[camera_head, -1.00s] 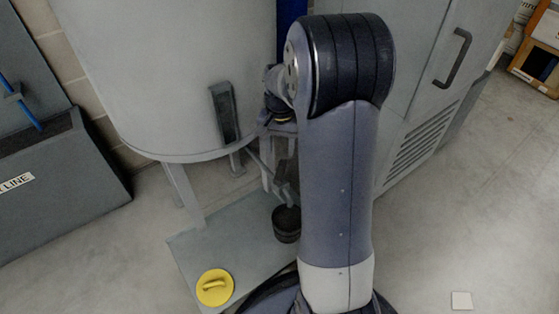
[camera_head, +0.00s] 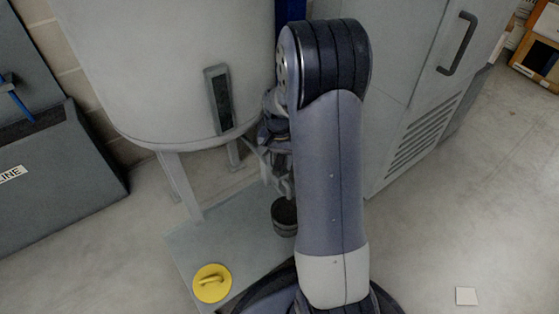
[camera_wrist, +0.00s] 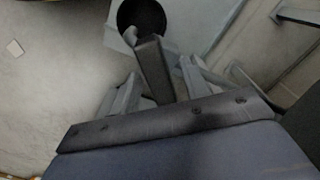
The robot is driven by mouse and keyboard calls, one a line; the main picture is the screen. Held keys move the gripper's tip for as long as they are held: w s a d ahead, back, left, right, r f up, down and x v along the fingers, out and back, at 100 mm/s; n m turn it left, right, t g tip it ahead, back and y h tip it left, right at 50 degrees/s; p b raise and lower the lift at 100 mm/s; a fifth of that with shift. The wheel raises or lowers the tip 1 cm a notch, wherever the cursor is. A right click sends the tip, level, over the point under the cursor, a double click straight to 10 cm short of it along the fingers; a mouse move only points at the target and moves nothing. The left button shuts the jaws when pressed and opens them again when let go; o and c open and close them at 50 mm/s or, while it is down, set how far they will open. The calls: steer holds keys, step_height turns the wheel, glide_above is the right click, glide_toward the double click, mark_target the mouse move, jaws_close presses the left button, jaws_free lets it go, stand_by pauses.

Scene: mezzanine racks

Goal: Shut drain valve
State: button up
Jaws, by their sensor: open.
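The grey tank (camera_head: 170,70) stands on legs in the head view. The drain valve is mostly hidden behind my arm there. In the wrist view a dark grey bar (camera_wrist: 154,66), which looks like the valve's lever, lies between the fingers of my gripper (camera_wrist: 158,86). The fingers are open on either side of it; I cannot tell whether either touches it. In the head view my gripper (camera_head: 277,178) is small and partly hidden, below the tank's lower rim. A black round cup (camera_head: 285,222) stands below it, and shows in the wrist view (camera_wrist: 142,14).
A yellow disc with a handle (camera_head: 212,284) lies on the grey base plate (camera_head: 215,232). A grey cabinet (camera_head: 405,110) stands close on the right. A dark sloped unit (camera_head: 60,175) is at left. A white square (camera_head: 466,296) lies on open floor at right.

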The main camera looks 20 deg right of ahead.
steer(key=shift+c, duration=0.4)
jaws_close()
steer(key=shift+r+m+p, duration=0.1)
steer(key=shift+m+p, duration=0.2)
steer(key=m+p, duration=0.2)
steer(key=m, duration=0.1)
steer(key=shift+r, duration=0.1)
steer(key=shift+m+p, duration=1.1)
steer(key=shift+m, duration=1.2)
steer(key=shift+o, duration=0.4)
jaws_free()
